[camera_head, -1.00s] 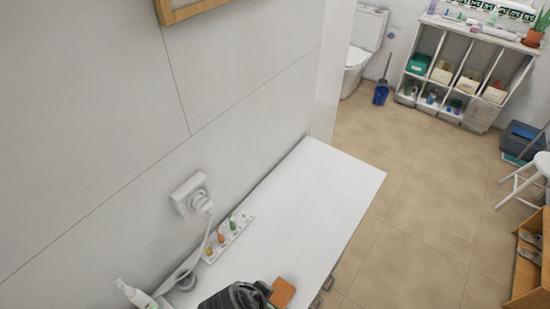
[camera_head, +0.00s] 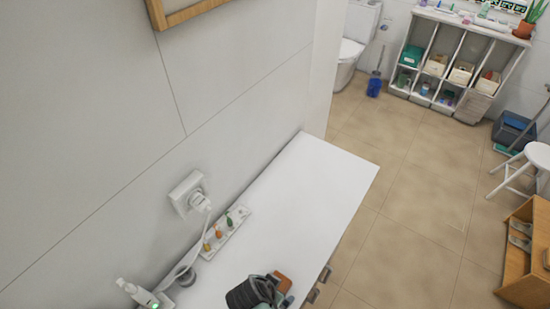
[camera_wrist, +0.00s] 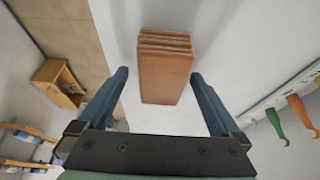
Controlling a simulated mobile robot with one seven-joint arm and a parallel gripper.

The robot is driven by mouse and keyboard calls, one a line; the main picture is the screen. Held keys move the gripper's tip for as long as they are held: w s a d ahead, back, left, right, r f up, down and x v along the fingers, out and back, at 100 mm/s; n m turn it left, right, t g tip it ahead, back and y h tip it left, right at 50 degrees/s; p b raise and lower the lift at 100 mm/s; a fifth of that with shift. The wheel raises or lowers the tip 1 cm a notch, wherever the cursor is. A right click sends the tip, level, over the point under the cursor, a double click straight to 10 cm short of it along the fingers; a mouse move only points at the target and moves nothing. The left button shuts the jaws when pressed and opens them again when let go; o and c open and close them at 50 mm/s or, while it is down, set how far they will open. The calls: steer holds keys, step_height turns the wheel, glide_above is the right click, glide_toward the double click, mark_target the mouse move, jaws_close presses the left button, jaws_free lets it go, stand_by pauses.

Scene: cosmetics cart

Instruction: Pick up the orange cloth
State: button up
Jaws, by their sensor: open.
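The orange cloth (camera_wrist: 165,72) is a folded, layered block on the white cart top. In the wrist view it sits between the two blue fingers of my gripper (camera_wrist: 159,76), with a gap on both sides. The gripper is open and holds nothing. In the head view the cloth (camera_head: 283,281) shows near the right front edge of the white top (camera_head: 310,190). My dark wrist stands beside it and partly covers it. How far the fingertips are above the surface is not clear.
A white tray with small coloured bottles (camera_head: 225,232) lies along the wall. The far part of the top is clear. A shelf (camera_head: 450,65) and a stool (camera_head: 535,165) stand farther off.

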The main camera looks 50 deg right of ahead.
steer(key=shift+f, duration=0.1)
steer(key=c, duration=1.5)
step_height(320, 180, up, 10)
steer(key=shift+r+b, duration=0.1)
steer(key=shift+b, duration=0.6)
